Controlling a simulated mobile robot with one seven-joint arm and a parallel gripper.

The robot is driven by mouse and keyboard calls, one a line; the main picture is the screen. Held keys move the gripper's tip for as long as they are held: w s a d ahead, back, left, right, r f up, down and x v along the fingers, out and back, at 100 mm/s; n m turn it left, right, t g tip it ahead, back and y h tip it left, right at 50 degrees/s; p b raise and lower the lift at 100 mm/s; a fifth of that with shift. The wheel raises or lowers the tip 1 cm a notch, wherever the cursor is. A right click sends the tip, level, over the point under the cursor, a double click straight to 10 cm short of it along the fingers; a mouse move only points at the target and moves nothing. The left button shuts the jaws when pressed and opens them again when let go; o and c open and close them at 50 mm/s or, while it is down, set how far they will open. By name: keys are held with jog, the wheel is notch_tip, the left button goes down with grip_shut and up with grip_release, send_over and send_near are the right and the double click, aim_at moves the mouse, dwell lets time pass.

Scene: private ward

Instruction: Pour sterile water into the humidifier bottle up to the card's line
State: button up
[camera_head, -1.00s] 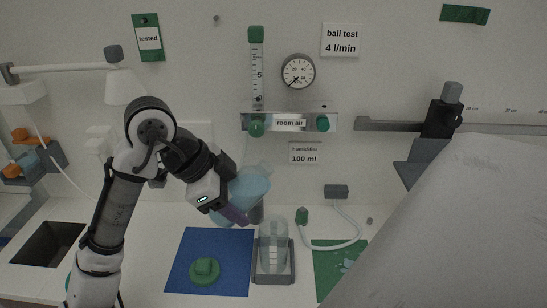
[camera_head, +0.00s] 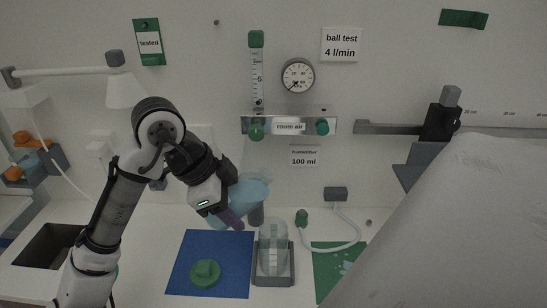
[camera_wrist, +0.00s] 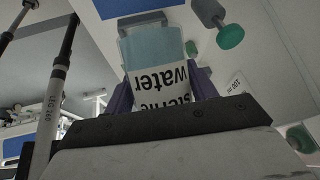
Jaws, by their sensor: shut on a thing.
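My gripper (camera_head: 229,213) is shut on a pale blue bottle (camera_head: 250,192) in the head view. The bottle is strongly tilted, its upper end to the right, above and left of the humidifier bottle. In the wrist view the bottle (camera_wrist: 153,45) carries a white label reading "sterile water", with purple fingers on both sides. The clear humidifier bottle (camera_head: 267,238) stands upright and open in a grey holder (camera_head: 274,280). I cannot tell its water level, and no stream shows. The wall card (camera_head: 304,158) reads "humidifier 100 ml".
A green lid (camera_head: 205,273) lies on the blue mat (camera_head: 185,258) left of the holder. A pale tube (camera_head: 345,246) and green mat (camera_head: 328,262) lie right. A large pale surface (camera_head: 450,230) blocks the front right.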

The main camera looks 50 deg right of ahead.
jog(key=shift+w+a, duration=0.1)
dwell(0.3)
jog(key=shift+w+a+f+t+y+p, duration=0.15)
jog(key=shift+w+t+y+p, duration=0.1)
jog(key=shift+t+y+p, duration=0.4)
jog(key=shift+w+a+f+t+y+p, duration=0.25)
jog(key=shift+t+y+p, duration=0.1)
jog(key=shift+t+p, duration=0.25)
dwell(0.8)
jog(key=shift+f, duration=0.1)
jog(key=shift+f+t+y, duration=0.15)
jog(key=shift+t+y, duration=0.1)
jog(key=shift+y, duration=0.15)
jog(key=shift+w+a, duration=0.1)
dwell(0.4)
jog(key=shift+f+t+y, duration=0.2)
jog(key=shift+t+y, duration=0.2)
jog(key=shift+t, duration=0.1)
